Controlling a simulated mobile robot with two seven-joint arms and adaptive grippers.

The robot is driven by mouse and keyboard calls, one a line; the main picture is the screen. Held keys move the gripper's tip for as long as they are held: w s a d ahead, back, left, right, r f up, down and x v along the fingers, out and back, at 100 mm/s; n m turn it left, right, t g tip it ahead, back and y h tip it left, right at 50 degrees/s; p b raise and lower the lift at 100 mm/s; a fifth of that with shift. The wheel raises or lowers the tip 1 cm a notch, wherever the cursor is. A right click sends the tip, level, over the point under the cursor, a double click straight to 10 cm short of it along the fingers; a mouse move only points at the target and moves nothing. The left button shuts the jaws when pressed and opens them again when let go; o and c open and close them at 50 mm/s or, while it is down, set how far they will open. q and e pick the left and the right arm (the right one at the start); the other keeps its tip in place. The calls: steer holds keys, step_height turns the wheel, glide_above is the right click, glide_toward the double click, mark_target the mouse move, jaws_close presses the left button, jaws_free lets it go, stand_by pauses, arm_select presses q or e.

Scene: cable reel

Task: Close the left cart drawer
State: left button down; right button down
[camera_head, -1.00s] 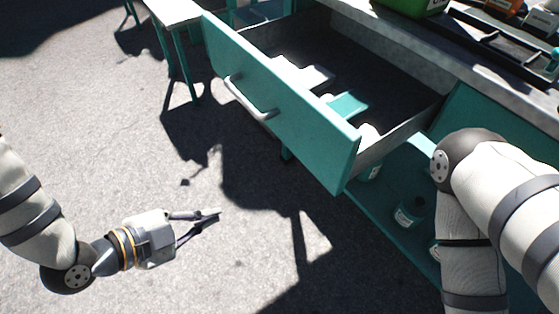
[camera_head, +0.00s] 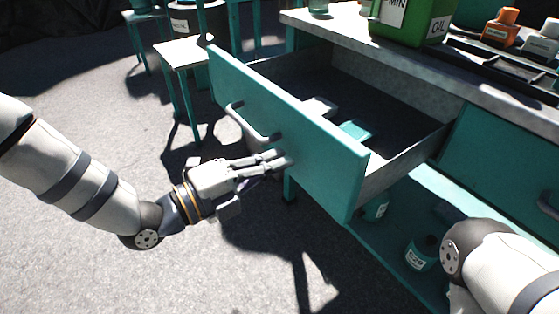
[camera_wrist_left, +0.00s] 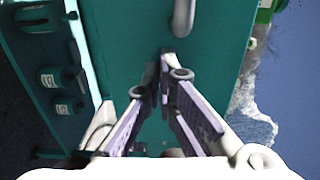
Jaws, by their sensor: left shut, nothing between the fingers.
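The teal drawer (camera_head: 300,137) of the cart is pulled open, and its grey inside with a few white and teal items shows in the head view. Its front bears a pale bar handle (camera_head: 252,125). My left gripper (camera_head: 284,158) is shut and empty, with its fingertips at the drawer front, just below and to the right of the handle. In the left wrist view the fingers (camera_wrist_left: 160,75) point at the teal front (camera_wrist_left: 128,45), beside the handle (camera_wrist_left: 183,18). Whether they touch it I cannot tell. My right gripper is out of view.
A lower shelf (camera_head: 385,250) holds several bottles. A small stool (camera_head: 190,52) stands behind. The ground at left is open.

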arm_select(q)
steer(key=shift+w+d, duration=0.3)
steer(key=shift+d, duration=0.15)
